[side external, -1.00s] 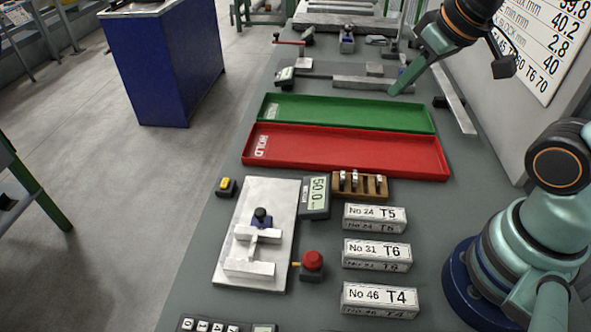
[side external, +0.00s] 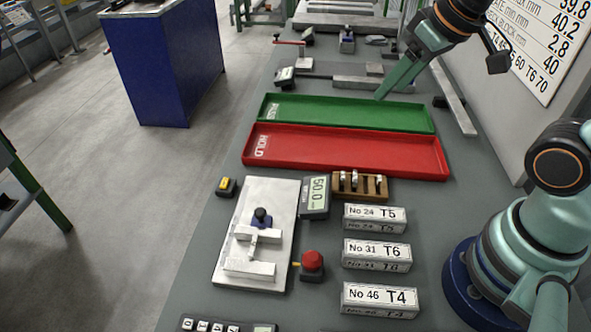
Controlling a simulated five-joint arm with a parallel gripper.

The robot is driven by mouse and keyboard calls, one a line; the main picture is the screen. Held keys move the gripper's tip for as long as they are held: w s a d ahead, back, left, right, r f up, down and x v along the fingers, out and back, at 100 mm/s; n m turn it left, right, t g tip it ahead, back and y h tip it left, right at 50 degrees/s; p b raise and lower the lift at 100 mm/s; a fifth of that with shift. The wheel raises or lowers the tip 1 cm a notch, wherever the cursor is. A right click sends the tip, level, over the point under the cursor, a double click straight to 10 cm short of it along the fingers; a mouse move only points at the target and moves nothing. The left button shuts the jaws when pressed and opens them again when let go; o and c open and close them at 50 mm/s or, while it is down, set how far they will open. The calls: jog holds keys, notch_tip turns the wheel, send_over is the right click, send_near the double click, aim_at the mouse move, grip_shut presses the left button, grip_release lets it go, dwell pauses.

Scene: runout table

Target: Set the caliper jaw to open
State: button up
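A pale plate (side external: 225,261) at the front carries a blue block with a black knob (side external: 261,214) and two pale bars, the upper bar (side external: 258,235) and lower bar (side external: 249,269), standing apart with a small piece between them. A display (side external: 314,195) beside it reads 50.0. My gripper (side external: 380,97) points down at the far edge of the green tray, well away from the front plate. Its finger gap cannot be made out.
A green tray (side external: 431,122) and a red tray (side external: 438,171) lie across the table. A wooden rack (side external: 358,197), several labelled blocks (side external: 376,253), a red button (side external: 312,261) and a yellow-topped button (side external: 226,184) surround the front plate. A long bar (side external: 455,105) lies at right.

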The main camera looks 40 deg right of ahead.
jog(key=w+a+f+n+g, duration=0.1)
jog(key=w+a+n+g, duration=0.15)
jog(key=a, duration=0.25)
jog(key=w+a+n+g, duration=0.1)
jog(key=w+a, duration=0.2)
jog(key=a, duration=0.3)
jog(key=n+g, duration=0.2)
jog(key=n, duration=0.1)
send_over(260, 211)
notch_tip(260, 211, down, 8)
jog(key=r, duration=0.1)
notch_tip(260, 211, down, 12)
grip_shut()
dwell(0.5)
